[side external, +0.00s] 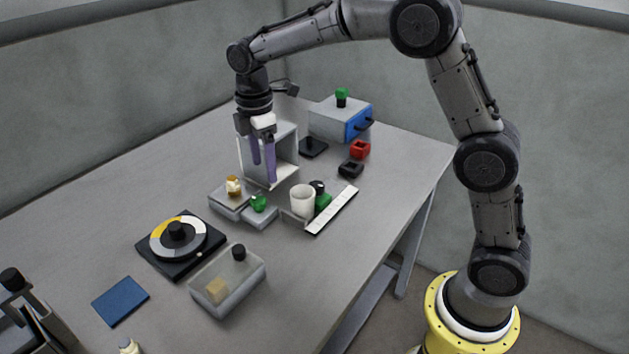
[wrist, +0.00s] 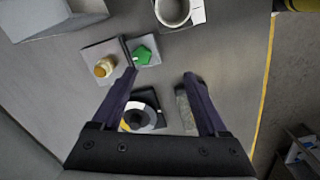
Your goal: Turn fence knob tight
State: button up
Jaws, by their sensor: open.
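My gripper (side external: 263,171) is open and empty, its two purple fingers pointing down above the table. In the wrist view its fingertips (wrist: 159,75) are wide apart, with bare table between them. A green faceted knob (side external: 258,202) sits on a low grey block; it also shows in the wrist view (wrist: 142,55), just beyond the left fingertip and apart from it. A black knob (side external: 318,186) tops a green block (side external: 323,202) beside a white graduated strip (side external: 332,210), partly behind a white cup (side external: 302,200). No label shows which knob is the fence knob, and tightness cannot be seen.
An amber-topped piece (side external: 233,186) stands on a block beside the green knob. A white open-fronted housing (side external: 284,147) stands close behind the fingers. A dial (side external: 181,239) and a clear box (side external: 228,280) lie nearer the camera. The table's right edge is clear.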

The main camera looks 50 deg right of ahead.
aim_at(317, 184)
jog(key=s+d+r+n+g+h, duration=0.1)
jog(key=s+d+r+h, duration=0.2)
jog(key=d, duration=0.4)
jog(key=shift+h, duration=0.4)
jog(key=x, duration=1.5)
jog(key=shift+w+a, duration=0.1)
jog(key=shift+a, duration=0.05)
